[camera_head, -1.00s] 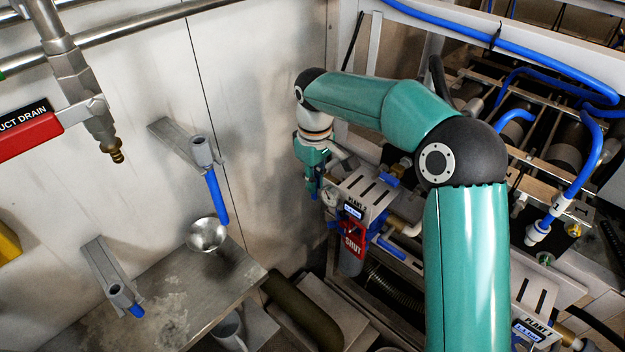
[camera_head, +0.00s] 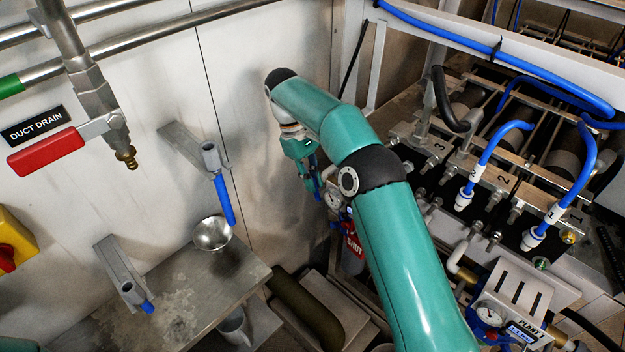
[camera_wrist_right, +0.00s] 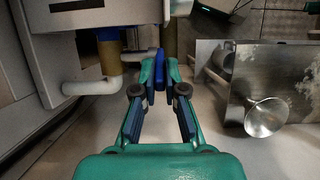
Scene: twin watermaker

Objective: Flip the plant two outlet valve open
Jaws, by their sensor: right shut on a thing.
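My right gripper (camera_head: 310,180) reaches down beside the plant two gauge (camera_head: 333,200), near the back wall. In the right wrist view my right gripper (camera_wrist_right: 160,80) is shut on a narrow blue piece, which looks like the blue handle of the outlet valve (camera_wrist_right: 160,66). White pipework (camera_wrist_right: 95,87) with a tan upright section runs just left of the fingers. A red SHUT tag (camera_head: 353,248) hangs below the gauge. My right arm hides most of the plant two panel and the valve body. My left gripper is not in view.
The plant one panel (camera_head: 515,295) stands at the lower right. A steel shelf with a funnel (camera_head: 212,234) is left of the gripper, also in the wrist view (camera_wrist_right: 265,117).

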